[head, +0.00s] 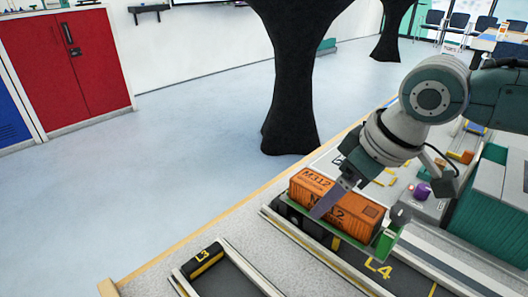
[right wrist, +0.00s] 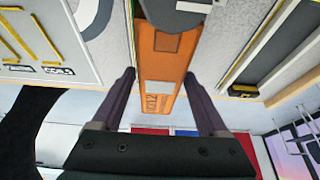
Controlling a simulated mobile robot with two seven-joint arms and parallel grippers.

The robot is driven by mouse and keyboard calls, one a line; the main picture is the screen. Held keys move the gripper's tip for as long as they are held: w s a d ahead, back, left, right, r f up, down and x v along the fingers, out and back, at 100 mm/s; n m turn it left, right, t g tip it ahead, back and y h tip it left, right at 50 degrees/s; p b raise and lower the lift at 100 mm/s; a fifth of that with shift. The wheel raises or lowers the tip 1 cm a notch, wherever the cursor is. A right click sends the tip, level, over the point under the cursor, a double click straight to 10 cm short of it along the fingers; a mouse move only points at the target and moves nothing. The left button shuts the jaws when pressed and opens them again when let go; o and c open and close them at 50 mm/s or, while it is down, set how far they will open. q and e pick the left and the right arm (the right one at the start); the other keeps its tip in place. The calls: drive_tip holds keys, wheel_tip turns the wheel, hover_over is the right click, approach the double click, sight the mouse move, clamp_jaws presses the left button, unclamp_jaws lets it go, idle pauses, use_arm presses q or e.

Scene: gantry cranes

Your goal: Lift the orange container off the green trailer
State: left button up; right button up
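The orange container (head: 342,205), marked M312, sits on the green trailer (head: 384,243) in the lane area at the lower middle of the head view. My right gripper (head: 330,202) is over it from above, with one dark finger against or just in front of its near long side; the far finger is hidden. In the right wrist view the two fingers (right wrist: 160,76) stand on either side of the orange container (right wrist: 162,62), open, with narrow gaps at the tips. I cannot tell whether either finger touches it. My left gripper is out of view.
Lane L4 (head: 378,268) lies in front of the trailer, and lane L3 (head: 203,256) with pale rails is to the left. A purple object (head: 422,190) and teal blocks (head: 476,222) are to the right. A black column (head: 292,90) stands beyond the table.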

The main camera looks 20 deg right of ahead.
clamp_jaws()
idle(0.4)
drive_tip(key=shift+r, duration=0.1)
